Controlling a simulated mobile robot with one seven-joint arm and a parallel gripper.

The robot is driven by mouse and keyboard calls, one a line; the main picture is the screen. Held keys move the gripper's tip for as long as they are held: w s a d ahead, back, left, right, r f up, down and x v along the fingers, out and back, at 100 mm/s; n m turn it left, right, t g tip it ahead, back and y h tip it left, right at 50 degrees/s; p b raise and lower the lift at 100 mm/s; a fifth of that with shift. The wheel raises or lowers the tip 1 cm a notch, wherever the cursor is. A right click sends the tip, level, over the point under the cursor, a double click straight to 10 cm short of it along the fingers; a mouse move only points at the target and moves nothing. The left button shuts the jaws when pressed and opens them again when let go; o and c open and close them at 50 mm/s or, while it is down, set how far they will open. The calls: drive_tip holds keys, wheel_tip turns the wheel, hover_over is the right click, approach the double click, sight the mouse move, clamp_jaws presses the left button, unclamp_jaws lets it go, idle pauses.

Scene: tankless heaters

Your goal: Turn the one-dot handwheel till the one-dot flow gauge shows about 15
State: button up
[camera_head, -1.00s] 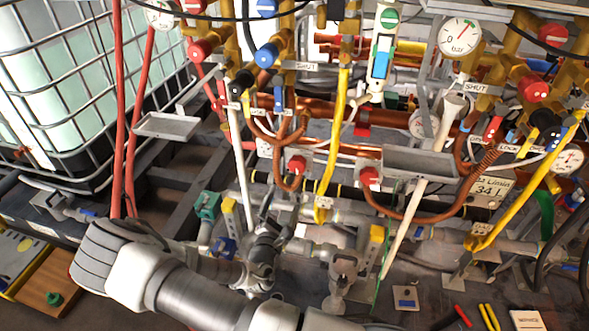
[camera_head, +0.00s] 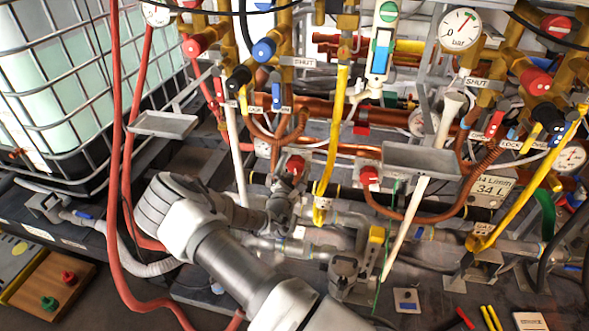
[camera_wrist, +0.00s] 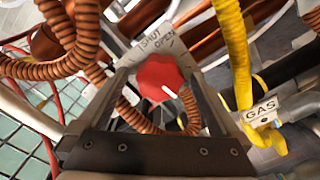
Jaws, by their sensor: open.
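A red handwheel (camera_wrist: 162,77) with a white pointer line sits between my gripper's fingers (camera_wrist: 158,70) in the wrist view, below a SHUT/OPEN plate (camera_wrist: 158,28). The fingers are open, one on each side; whether they touch it is unclear. In the head view my gripper (camera_head: 287,186) is just below the left lower red handwheel (camera_head: 296,165). A second red handwheel (camera_head: 369,175) is to its right. No dot marks are legible, so I cannot confirm which handwheel is one-dot. A sight tube with a blue band (camera_head: 381,52) stands upper middle; its reading is not legible.
A corrugated copper hose (camera_wrist: 85,40) passes close to the left finger. A yellow gas pipe (camera_wrist: 235,60) stands to the right. In the head view a grey tray (camera_head: 420,160) and a round bar gauge (camera_head: 460,29) are to the right, and red hoses (camera_head: 117,120) to the left.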

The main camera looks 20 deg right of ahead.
drive_tip(key=c, duration=1.4)
drive_tip(key=shift+o, duration=0.2)
drive_tip(key=m+b, duration=0.2)
drive_tip(key=m, duration=0.1)
drive_tip(key=shift+f+m, duration=0.15)
drive_tip(key=shift+m, duration=0.25)
drive_tip(key=m+b, duration=0.2)
drive_tip(key=m, duration=0.2)
drive_tip(key=shift+m+b, duration=0.3)
drive_tip(key=m+b, duration=0.2)
drive_tip(key=m, duration=0.2)
drive_tip(key=shift+m, duration=0.3)
drive_tip(key=shift+m+b, duration=1)
drive_tip(key=shift+m, duration=1.2)
